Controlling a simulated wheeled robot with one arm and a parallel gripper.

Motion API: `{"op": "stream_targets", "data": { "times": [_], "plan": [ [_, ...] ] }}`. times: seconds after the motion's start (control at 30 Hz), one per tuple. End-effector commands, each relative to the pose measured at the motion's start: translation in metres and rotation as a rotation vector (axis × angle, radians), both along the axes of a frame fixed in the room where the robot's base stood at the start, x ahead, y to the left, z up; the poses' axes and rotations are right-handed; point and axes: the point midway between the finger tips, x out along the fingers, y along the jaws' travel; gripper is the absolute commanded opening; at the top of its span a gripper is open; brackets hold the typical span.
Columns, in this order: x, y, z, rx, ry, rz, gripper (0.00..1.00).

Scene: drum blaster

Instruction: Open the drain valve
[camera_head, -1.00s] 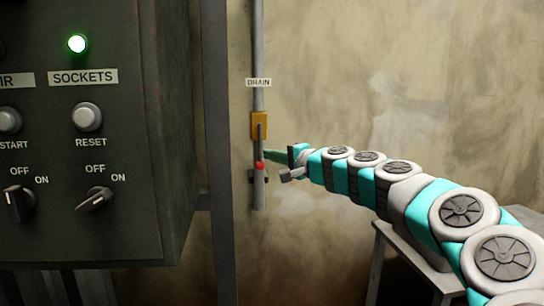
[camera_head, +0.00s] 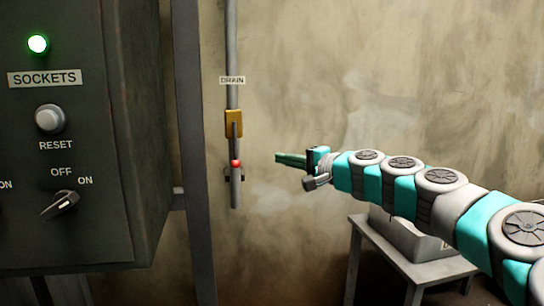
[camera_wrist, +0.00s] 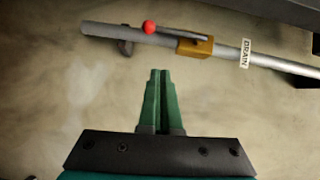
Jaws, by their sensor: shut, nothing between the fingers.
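The drain valve (camera_head: 233,123) has a yellow-brown body on a grey vertical pipe (camera_head: 232,55) fixed to the wall, under a "DRAIN" label (camera_head: 232,80). Its thin grey lever hangs down along the pipe and ends in a red knob (camera_head: 236,163). The wrist view shows the valve body (camera_wrist: 195,47) and the red knob (camera_wrist: 149,27) beyond the fingertips. My gripper (camera_head: 277,158) is shut and empty, with its green fingers pointing left, to the right of the knob and apart from it. The wrist view shows both fingers (camera_wrist: 161,75) together.
A dark control cabinet (camera_head: 140,150) with a green light, a RESET button and switches stands at the left. A grey post (camera_head: 192,150) rises between it and the pipe. A small grey table (camera_head: 400,262) with a box stands at lower right.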

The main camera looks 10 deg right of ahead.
Motion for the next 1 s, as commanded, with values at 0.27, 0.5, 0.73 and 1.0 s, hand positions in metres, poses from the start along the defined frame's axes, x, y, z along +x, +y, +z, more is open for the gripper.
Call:
{"op": "stream_targets", "data": {
  "times": [0.27,0.5,0.73,1.0],
  "plan": [
    [-0.015,-0.009,0.000,-0.001,-0.001,0.000,0.00],
    [-0.015,-0.009,0.000,0.000,0.000,0.001,0.00],
    [-0.027,0.013,0.004,-0.051,0.001,0.047,0.00],
    [-0.128,0.131,-0.025,-0.448,0.065,0.350,0.00]
  ]
}}
